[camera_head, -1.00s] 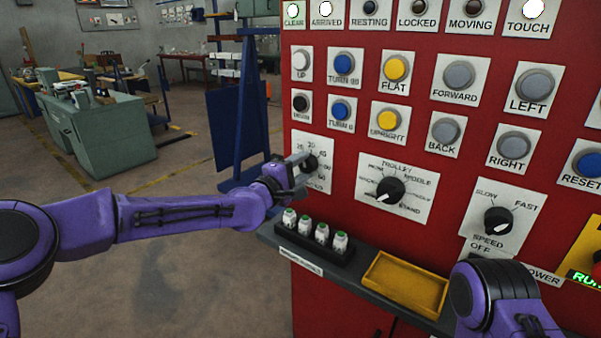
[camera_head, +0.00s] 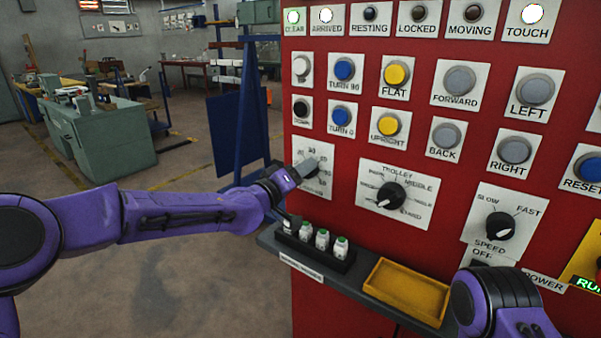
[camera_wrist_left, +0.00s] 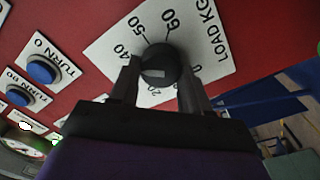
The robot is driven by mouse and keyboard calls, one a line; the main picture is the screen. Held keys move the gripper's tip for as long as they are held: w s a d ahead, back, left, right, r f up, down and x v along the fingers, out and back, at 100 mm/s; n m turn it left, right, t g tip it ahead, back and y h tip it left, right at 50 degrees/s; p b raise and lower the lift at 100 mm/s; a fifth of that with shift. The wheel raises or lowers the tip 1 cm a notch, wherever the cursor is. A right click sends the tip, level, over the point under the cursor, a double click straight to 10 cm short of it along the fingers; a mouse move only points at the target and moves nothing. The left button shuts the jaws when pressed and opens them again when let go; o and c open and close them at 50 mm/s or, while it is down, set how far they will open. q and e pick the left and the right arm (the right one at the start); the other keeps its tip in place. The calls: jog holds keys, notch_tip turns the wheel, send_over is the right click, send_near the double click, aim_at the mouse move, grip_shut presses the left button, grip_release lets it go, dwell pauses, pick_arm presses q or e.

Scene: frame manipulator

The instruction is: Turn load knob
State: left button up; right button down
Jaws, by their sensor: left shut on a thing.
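The load knob (camera_wrist_left: 160,68) is a black round knob on a white plate marked "LOAD KG" (camera_wrist_left: 200,35) with a dial of numbers. In the left wrist view my left gripper (camera_wrist_left: 158,80) has a finger on each side of the knob and is shut on it. In the head view my left gripper (camera_head: 303,170) reaches the load plate (camera_head: 322,180) at the red panel's left edge and hides most of the knob. My right arm shows at the lower right, but its gripper is not in view.
The trolley knob (camera_head: 390,195) and speed knob (camera_head: 499,226) sit to the right on the red panel (camera_head: 345,240). Buttons fill the rows above. A blue stand (camera_head: 238,130) is behind.

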pick_arm(q)
jog(key=shift+m, duration=0.7)
jog(key=o, duration=1.1)
jog(key=shift+c, duration=0.2)
jog(key=b+v, duration=0.1)
jog(key=v, duration=0.9)
jog(key=shift+s+a, duration=0.15)
jog(key=shift+a, duration=0.1)
jog(key=shift+m, duration=0.3)
